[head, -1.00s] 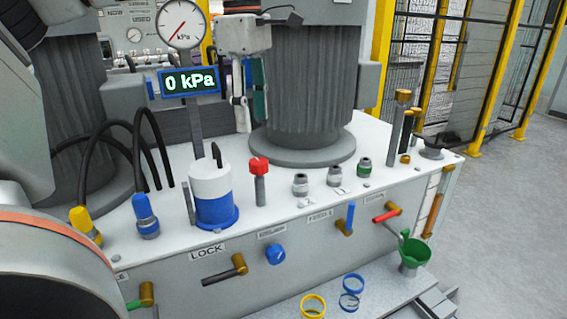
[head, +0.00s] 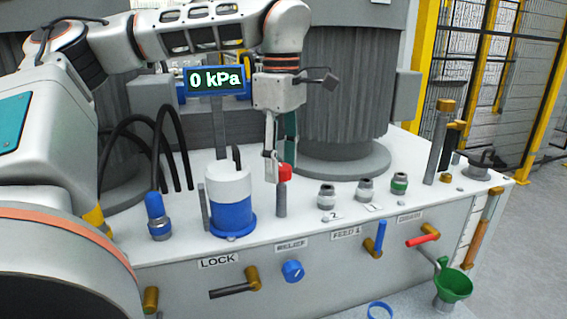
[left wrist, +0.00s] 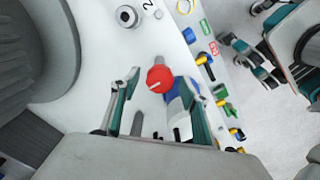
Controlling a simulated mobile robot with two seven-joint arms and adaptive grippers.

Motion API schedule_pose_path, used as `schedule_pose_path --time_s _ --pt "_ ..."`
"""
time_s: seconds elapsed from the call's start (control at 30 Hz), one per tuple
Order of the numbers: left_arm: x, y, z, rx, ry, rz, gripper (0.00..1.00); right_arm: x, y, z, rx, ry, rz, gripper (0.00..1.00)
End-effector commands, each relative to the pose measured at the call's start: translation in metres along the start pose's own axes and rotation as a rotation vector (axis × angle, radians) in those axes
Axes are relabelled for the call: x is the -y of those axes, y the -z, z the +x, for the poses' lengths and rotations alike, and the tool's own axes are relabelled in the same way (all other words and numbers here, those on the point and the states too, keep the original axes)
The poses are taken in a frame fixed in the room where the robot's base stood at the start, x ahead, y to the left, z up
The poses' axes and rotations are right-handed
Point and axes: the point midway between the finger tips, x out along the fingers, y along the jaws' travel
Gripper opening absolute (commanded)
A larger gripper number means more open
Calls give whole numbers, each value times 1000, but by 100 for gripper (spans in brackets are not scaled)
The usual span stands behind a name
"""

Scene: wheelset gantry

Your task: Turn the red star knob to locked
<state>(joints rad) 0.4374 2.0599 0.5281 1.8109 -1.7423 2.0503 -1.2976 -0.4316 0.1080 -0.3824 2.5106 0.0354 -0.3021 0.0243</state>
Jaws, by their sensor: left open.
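The red star knob (head: 285,172) sits on top of a grey post on the white bench, right of a white and blue cylinder. It also shows in the left wrist view (left wrist: 159,79), with a pale line on its round top. My left gripper (head: 279,155) is open and points down at the knob. In the left wrist view the knob lies between its two fingers (left wrist: 163,84), with gaps on both sides. One finger partly covers the knob's left side in the head view. What seems to be my right gripper (left wrist: 262,45) shows at the wrist view's edge, its jaw state unclear.
The white and blue cylinder (head: 229,200) stands close left of the knob. Several grey fittings (head: 364,190) stand to the right. A big ribbed column (head: 343,95) rises behind. The front panel carries a LOCK label (head: 218,261) and handles. A display (head: 215,79) reads 0 kPa.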

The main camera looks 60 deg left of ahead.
Motion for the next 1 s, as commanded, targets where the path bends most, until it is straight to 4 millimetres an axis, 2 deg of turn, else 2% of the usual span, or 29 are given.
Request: schedule_pose_path --time_s 0.13,0.27,0.3,0.67,1.0 --pt "0 0 -1 1 -2 0 45 0 1 0 -2 -1 3 45" --pt "0 0 -1 0 -1 0 11 0 0 0 0 -1 1 45" --pt "0 0 -1 0 -1 0 7 0 0 0 1 -1 1 45" --pt "0 0 -2 -1 -1 -36 7 0 1 0 4 1 -18 45" --pt "1 1 -4 -2 -3 -253 7 -10 9 -3 7 -12 -102 45"
